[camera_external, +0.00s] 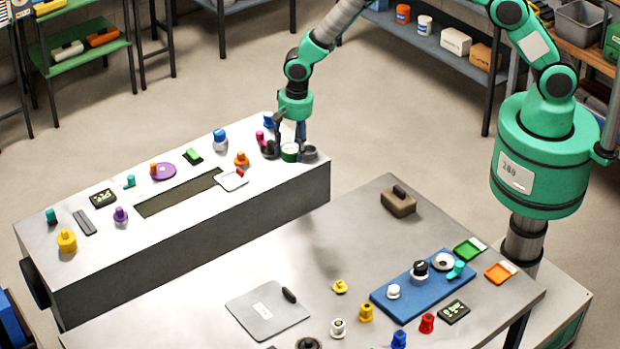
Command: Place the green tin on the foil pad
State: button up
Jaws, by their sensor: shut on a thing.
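The green tin (290,153) is a short round tin with a pale top, at the right end of the long grey duct-like bench. My gripper (289,149) points down there and is shut on the tin, its fingers on either side. I cannot tell whether the tin touches the surface or is just above it. No pad is clearly foil. A silvery-grey flat pad (262,318) with a small label and a dark knob lies on the near table. A smaller pale pad (232,181) with a red knob lies on the duct bench.
Dark round pieces (309,153) stand close beside my gripper. Several coloured knobs and a dark slot (180,194) lie along the duct bench. The near table holds a blue board (405,307), a brown block (398,204) and several plugs. Its middle left is clear.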

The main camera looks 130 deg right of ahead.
jog(key=p, duration=0.1)
send_over(239, 170)
jog(key=shift+s+f, duration=0.1)
jog(key=shift+f, duration=0.65)
dwell(0.5)
jog(key=shift+f, duration=1.75)
jog(key=shift+f, duration=0.15)
jog(key=o, duration=1.2)
